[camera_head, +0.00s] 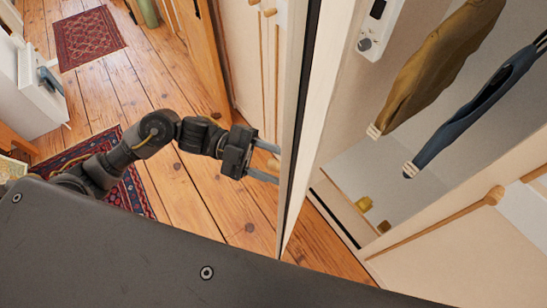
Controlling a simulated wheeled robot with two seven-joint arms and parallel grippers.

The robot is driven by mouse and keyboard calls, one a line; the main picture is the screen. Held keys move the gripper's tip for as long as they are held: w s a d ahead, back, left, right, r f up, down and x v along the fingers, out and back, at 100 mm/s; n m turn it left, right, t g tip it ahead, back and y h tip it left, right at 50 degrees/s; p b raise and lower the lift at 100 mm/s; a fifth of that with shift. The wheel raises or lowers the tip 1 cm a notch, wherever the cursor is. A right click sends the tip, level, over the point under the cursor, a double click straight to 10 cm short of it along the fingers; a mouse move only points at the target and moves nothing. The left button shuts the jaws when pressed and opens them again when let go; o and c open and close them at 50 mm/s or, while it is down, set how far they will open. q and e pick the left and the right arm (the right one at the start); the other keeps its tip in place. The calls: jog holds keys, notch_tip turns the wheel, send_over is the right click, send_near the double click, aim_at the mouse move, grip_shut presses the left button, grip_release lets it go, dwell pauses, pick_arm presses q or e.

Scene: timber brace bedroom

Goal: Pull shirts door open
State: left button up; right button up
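The door (320,110) stands open in the middle of the view, seen nearly edge-on. To its right is the wardrobe interior (360,165), where a mustard-brown garment (430,70) and a dark blue garment (475,110) hang. My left gripper (270,161) is at the door's left face, with its two fingers spread apart. A small wooden knob (273,163) shows between the fingers, and I cannot tell whether they touch it. My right gripper is not in view.
Another pale panel with a wooden knob (494,195) is at the lower right. A small yellow object (364,204) lies low in the wardrobe. A white cabinet (35,95) stands at the left. Wooden floor (180,85) with patterned rugs (87,38) is open between.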

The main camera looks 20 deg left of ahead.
pick_arm(q)
jog(key=shift+d, duration=0.15)
jog(key=shift+c, duration=0.3)
grip_shut()
jog(key=shift+f, duration=0.1)
